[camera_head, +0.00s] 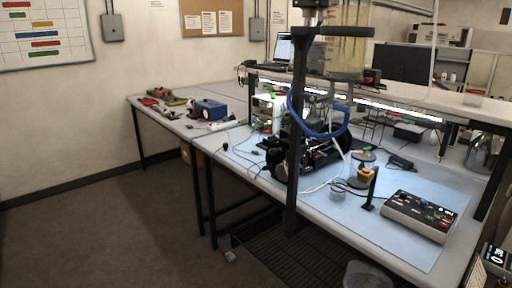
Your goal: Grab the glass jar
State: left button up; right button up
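I cannot tell for sure which vessel is the glass jar. A small clear glass vessel (338,193) stands on the blue mat near the table's front edge. A larger clear glass vessel (362,158) stands just behind it, partly hidden by a yellowish item. A big clear cylinder (345,45) with yellowish contents sits high up behind the black post, cut by the top edge of the view. Neither of my grippers is in view.
The table's blue mat (402,255) holds a grey control box (420,215), cables and a black apparatus (312,160). A black post (298,120) rises at the table's front edge. A metal pot (484,153) stands far right. The floor at left is clear.

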aim_at(338, 187)
jog(key=i+z, duration=0.1)
jog(key=z, duration=0.3)
jog(key=i+z, duration=0.1)
jog(key=z, duration=0.25)
jog(key=i+j+z, duration=0.1)
jog(key=z, duration=0.3)
jog(key=i+j+z, duration=0.1)
jog(key=z, duration=0.25)
jog(key=i+j+z, duration=0.15)
jog(key=j, duration=0.2)
jog(key=i+j+z, duration=0.3)
jog(key=j, duration=0.4)
jog(key=i+j+z, duration=0.15)
jog(key=j, duration=0.25)
jog(key=i+j+z, duration=0.15)
jog(key=j, duration=0.3)
jog(key=i+j, duration=0.15)
jog(key=j, duration=0.25)
jog(key=i+j, duration=0.15)
jog(key=j, duration=0.2)
